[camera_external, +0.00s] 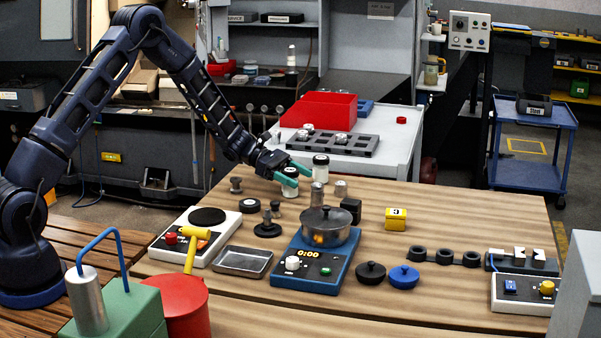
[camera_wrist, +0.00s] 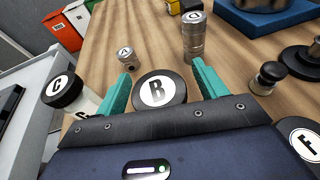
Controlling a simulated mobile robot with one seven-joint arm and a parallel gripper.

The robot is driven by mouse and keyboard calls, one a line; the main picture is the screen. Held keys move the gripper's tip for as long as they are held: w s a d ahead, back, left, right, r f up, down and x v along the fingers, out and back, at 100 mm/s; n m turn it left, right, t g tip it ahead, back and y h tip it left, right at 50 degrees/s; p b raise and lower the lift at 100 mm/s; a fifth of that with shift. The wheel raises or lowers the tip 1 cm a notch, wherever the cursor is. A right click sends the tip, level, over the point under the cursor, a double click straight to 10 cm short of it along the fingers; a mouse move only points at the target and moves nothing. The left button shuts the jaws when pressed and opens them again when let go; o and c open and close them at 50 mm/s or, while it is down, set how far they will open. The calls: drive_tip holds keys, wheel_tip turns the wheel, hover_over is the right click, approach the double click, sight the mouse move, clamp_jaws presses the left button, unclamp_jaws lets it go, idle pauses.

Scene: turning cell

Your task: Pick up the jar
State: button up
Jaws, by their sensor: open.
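A jar with a black lid marked B (camera_wrist: 158,90) sits between the two fingers in the wrist view. Its white body (camera_external: 290,188) shows at the fingers in the external view. A second jar with a black lid marked C (camera_wrist: 62,88) stands outside the left finger, and also shows in the external view (camera_external: 320,170). The task does not say which jar is meant. My gripper (camera_wrist: 162,82), with green fingers, is open, its fingers on either side of the B lid. I cannot tell whether they touch it. It also shows in the external view (camera_external: 303,176).
A metal canister (camera_external: 317,196) and a smaller one marked A (camera_wrist: 126,58) stand close by. A lid marked F (camera_wrist: 302,140) lies to the right. A pot (camera_external: 326,228) sits on a blue scale-like unit (camera_external: 300,268). Wood at the table's right (camera_external: 480,220) is clear.

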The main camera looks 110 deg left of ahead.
drive_tip(key=c, duration=1.1)
drive_tip(key=shift+r, duration=0.15)
